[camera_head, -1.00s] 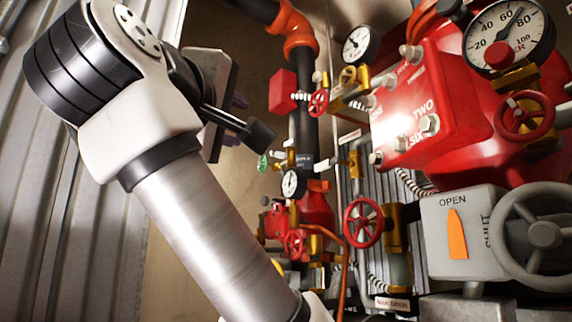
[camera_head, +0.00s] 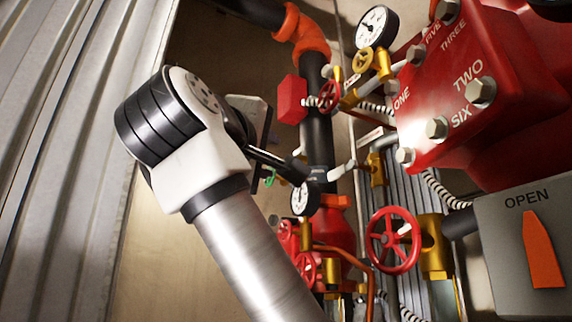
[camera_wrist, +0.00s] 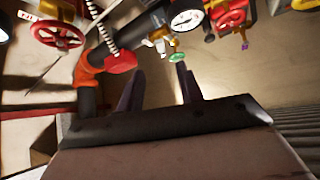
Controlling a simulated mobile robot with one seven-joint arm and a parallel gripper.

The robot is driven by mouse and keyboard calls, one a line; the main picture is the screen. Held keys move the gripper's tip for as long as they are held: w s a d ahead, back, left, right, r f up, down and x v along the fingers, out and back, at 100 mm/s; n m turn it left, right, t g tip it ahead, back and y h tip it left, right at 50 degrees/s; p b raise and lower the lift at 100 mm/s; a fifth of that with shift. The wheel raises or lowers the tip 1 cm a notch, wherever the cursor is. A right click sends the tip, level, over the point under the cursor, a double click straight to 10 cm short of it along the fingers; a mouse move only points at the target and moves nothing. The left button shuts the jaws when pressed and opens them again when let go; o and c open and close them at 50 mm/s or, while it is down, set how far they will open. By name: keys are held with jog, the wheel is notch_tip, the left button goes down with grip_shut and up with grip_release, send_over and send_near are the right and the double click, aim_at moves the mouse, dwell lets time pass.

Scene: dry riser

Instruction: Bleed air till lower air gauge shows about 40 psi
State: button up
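The lower air gauge (camera_head: 300,198) is a small white dial on the riser pipework, partly behind my dark gripper parts in the head view. Its needle is too small to read. A small green valve handle (camera_head: 270,178) shows just left of it.
An upper gauge (camera_head: 377,26), a red handwheel (camera_head: 393,240) and a red numbered valve body (camera_head: 460,90) stand to the right. A grey box marked OPEN (camera_head: 525,250) is at lower right. A corrugated wall (camera_head: 70,150) is on the left.

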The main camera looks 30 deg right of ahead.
jog(key=p+x, duration=0.3)
jog(key=x, duration=0.7)
jog(key=shift+p, duration=0.3)
jog(key=shift+d, duration=0.1)
grip_shut()
